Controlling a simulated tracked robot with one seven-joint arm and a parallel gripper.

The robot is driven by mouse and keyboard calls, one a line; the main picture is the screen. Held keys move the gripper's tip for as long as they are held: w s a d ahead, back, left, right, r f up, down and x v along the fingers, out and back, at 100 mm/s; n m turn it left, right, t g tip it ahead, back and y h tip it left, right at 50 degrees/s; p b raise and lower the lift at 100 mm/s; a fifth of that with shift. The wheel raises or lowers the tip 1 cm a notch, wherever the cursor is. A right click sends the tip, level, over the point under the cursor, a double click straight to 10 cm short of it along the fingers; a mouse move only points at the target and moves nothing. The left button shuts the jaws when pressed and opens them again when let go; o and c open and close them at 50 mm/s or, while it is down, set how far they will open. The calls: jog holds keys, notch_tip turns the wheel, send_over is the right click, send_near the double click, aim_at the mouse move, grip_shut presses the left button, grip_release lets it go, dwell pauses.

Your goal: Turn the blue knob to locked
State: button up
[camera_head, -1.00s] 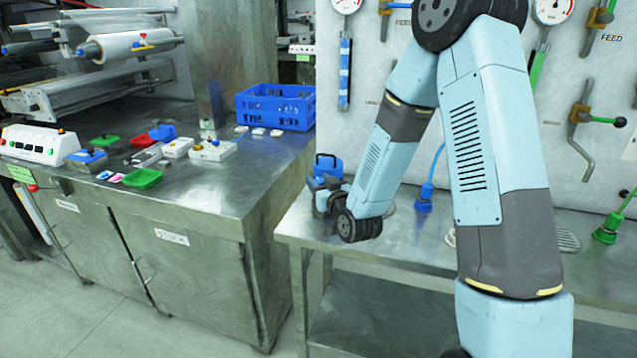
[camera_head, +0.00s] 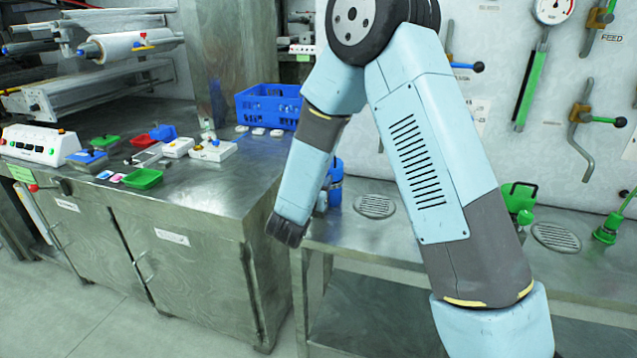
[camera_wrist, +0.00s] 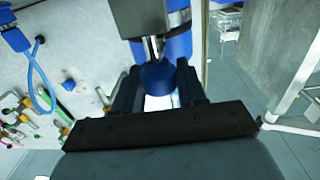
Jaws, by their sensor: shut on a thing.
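The blue knob (camera_wrist: 153,82) sits at the end of a short metal stem under a grey block (camera_wrist: 138,18) in the wrist view. My gripper (camera_wrist: 158,76) has one dark finger on each side of the knob and is shut on it. No mark showing the knob's setting can be made out.
A steel bench (camera_head: 400,238) carries round drain grates (camera_head: 374,206) and green fittings (camera_head: 519,200). The wall behind has gauges and handled valves (camera_head: 580,118). Left, a steel cabinet (camera_head: 205,275) bears a blue crate (camera_head: 270,105) and small trays. A blue hose (camera_wrist: 32,75) hangs in the wrist view.

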jog(key=shift+a+r+m+g+h, duration=0.15)
jog(key=shift+m+g+h, duration=0.25)
jog(key=shift+m+h, duration=0.3)
jog(key=shift+w+h, duration=0.1)
jog(key=shift+h, duration=0.3)
jog(key=o, duration=0.9)
jog(key=v, duration=1.3)
jog(key=shift+s+a, duration=0.15)
jog(key=shift+s, duration=0.25)
jog(key=shift+w, duration=0.1)
